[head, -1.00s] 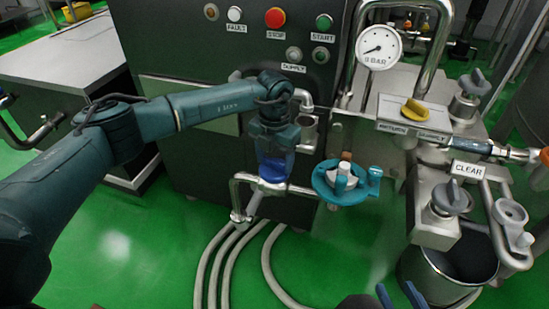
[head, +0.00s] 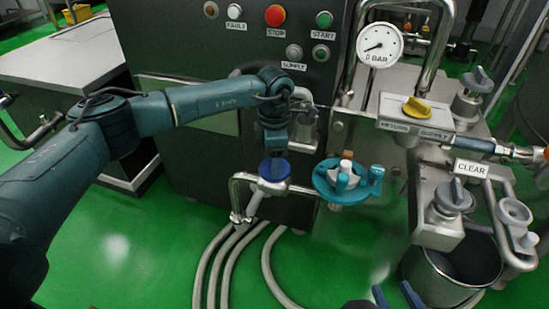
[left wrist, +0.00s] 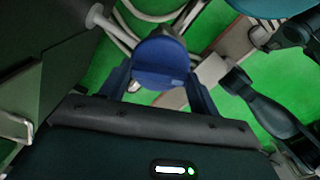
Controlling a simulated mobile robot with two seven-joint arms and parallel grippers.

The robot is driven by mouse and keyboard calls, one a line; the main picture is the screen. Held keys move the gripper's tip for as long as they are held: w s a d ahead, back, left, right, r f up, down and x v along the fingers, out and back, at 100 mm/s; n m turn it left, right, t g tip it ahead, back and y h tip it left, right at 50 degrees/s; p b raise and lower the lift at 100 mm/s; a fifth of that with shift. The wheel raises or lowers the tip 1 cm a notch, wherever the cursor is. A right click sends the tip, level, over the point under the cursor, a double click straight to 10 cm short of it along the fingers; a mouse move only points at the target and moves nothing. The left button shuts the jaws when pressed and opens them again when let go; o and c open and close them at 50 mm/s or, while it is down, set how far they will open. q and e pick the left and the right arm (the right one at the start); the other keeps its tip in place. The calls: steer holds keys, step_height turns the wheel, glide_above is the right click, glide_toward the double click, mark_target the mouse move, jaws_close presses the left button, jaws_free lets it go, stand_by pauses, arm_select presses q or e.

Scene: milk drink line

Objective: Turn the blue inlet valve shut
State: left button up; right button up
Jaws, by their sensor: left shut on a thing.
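The blue inlet valve handle (head: 274,169) sits on a steel pipe at the front of the dark cabinet. My left gripper (head: 274,158) reaches down to it from above and is shut on it. In the left wrist view the handle (left wrist: 162,62) lies between the two fingers, which hide part of its sides. My right gripper (head: 397,295) shows only at the bottom edge of the head view. Its two blue fingertips are apart with nothing seen between them.
A teal handwheel (head: 347,182) is close to the right of the blue handle. A yellow knob (head: 416,107), a pressure gauge (head: 379,45) and a steel bucket (head: 452,272) are further right. Hoses (head: 222,262) run over the green floor below.

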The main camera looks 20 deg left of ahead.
arm_select(q)
steer(key=m, duration=0.2)
steer(key=shift+m, duration=0.3)
steer(key=shift+m+b, duration=0.35)
steer(key=shift+m, duration=0.65)
steer(key=o, duration=1)
step_height(320, 180, up, 13)
steer(key=shift+r+p, duration=0.1)
steer(key=shift+p, duration=0.9)
